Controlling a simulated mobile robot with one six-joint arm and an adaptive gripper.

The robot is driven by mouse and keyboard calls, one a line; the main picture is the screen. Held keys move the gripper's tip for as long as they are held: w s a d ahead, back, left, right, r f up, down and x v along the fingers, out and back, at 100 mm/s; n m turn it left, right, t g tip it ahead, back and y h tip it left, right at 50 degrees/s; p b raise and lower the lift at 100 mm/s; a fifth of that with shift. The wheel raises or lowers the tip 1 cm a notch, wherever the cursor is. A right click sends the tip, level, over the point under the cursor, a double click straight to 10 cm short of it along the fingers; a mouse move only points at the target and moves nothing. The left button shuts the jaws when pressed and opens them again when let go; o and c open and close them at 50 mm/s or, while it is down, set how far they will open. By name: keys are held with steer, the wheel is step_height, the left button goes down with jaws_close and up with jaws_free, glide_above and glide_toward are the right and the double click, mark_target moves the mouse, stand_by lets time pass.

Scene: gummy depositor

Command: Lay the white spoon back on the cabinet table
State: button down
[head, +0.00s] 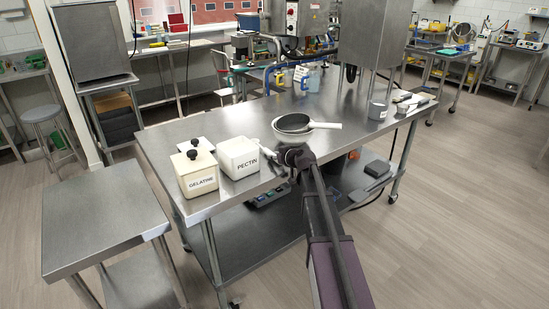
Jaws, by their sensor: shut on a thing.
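The bowl is over the front part of the long steel table (225,205). My gripper (291,150) is at the end of my arm, just in front of the bowl. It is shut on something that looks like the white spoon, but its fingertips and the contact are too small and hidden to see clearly. At the back left, a steel cabinet (88,40) stands on a small table (107,83), which may be the cabinet table.
Left of my gripper stand the PECTIN box (239,158) and the GELATINE box (196,174). An empty steel table (100,215) is at the front left. Bare floor lies at the right.

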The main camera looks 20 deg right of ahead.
steer(key=shift+f, duration=0.2)
steer(key=shift+c, duration=2.3)
jaws_free()
steer(key=shift+r, duration=0.2)
steer(key=shift+s+r, duration=0.15)
steer(key=p+v, duration=0.4)
steer(key=v, duration=0.7)
steer(key=shift+s+d+p, duration=0.2)
steer(key=shift+s+p, duration=0.1)
